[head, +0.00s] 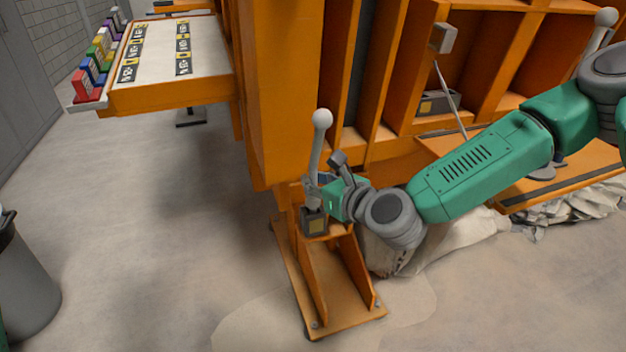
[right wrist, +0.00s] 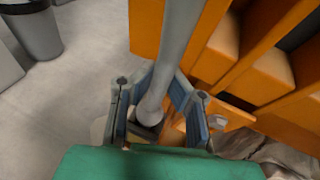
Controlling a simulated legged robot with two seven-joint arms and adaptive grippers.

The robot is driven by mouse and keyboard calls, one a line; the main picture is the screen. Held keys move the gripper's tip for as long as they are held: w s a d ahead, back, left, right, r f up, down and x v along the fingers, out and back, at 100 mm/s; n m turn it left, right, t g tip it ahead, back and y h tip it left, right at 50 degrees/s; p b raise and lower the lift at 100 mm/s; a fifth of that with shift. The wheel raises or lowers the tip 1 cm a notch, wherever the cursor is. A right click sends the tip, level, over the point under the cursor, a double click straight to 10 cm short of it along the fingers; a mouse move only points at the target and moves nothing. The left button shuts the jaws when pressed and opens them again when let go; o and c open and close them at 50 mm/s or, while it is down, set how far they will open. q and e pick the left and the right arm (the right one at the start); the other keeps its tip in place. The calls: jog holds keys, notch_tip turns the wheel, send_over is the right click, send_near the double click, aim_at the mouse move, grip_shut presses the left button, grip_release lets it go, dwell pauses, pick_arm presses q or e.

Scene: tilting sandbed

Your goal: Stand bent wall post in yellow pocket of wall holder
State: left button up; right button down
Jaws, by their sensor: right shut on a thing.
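In the right wrist view the grey post (right wrist: 178,50) runs down between the blue fingers of the gripper (right wrist: 165,105). My left gripper is not in view.
The orange wall frame (head: 277,90) stands close behind the post. The bracket's foot (head: 345,318) rests on the floor. A grey bin (head: 22,285) stands at far left. Floor between is clear.

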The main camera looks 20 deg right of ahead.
jog(key=shift+f, duration=0.1)
jog(key=c, duration=1.1)
grip_release()
jog(key=shift+r+p, duration=2.7)
jog(key=shift+r, duration=1.35)
